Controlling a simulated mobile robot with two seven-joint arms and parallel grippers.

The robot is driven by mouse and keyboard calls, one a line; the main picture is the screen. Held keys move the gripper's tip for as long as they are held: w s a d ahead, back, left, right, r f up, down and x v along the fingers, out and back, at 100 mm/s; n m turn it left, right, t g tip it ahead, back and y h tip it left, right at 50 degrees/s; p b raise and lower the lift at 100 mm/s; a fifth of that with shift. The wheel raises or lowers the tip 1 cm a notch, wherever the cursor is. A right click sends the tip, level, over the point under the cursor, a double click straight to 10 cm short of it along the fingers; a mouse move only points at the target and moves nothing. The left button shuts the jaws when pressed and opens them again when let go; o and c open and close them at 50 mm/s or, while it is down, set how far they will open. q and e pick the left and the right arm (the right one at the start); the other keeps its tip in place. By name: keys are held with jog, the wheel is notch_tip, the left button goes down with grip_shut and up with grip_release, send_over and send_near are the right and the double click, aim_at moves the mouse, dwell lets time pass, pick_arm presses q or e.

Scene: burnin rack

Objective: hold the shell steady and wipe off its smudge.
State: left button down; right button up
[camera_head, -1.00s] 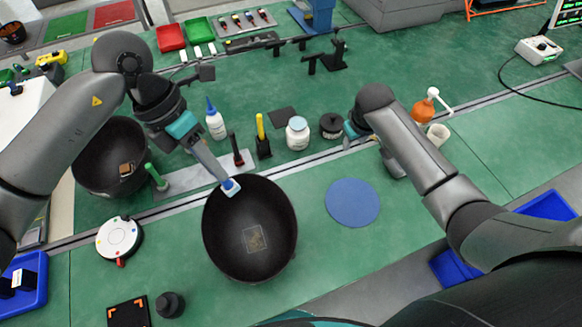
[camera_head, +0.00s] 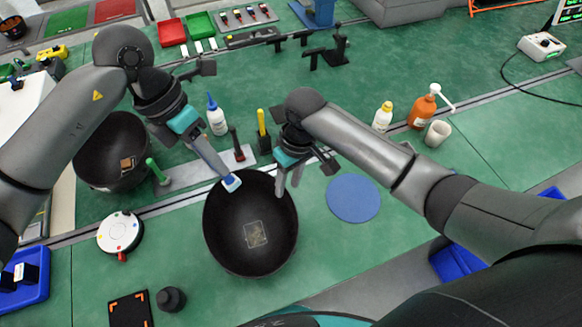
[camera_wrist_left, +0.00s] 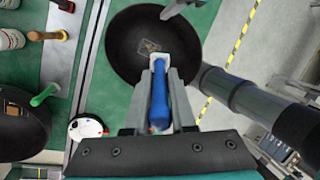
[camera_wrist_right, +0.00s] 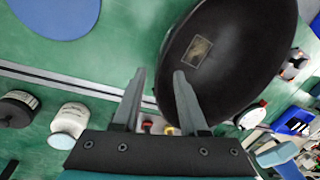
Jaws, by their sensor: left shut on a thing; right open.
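The shell is a dark round bowl (camera_head: 230,240) on the green bench, with a brownish smudge (camera_head: 255,234) inside a thin square outline. The smudge also shows in the right wrist view (camera_wrist_right: 195,50). My left gripper (camera_head: 220,172) is shut on a blue-handled tool (camera_wrist_left: 159,95) with a pale pad (camera_head: 231,183), which is at the far left part of the rim; contact is unclear. My right gripper (camera_head: 289,185) is open at the far right rim. In the right wrist view, one finger overlaps the bowl and the other lies over the bench outside it.
A second dark bowl (camera_head: 97,150) with a brown patch stands at the left. A white disc (camera_head: 120,232) and a blue round mat (camera_head: 353,198) flank the shell. Bottles (camera_head: 216,115) and upright-handled tools (camera_head: 263,135) stand behind.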

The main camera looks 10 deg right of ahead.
aim_at(285, 200)
jog(key=shift+s+a+f, duration=0.1)
jog(key=shift+a+f, duration=0.05)
jog(key=shift+f, duration=0.85)
jog(key=shift+s+a+f, duration=0.1)
jog(key=shift+a+f, duration=0.1)
jog(key=shift+f, duration=0.75)
jog(key=shift+a+f, duration=0.15)
jog(key=shift+f, duration=0.85)
grip_shut()
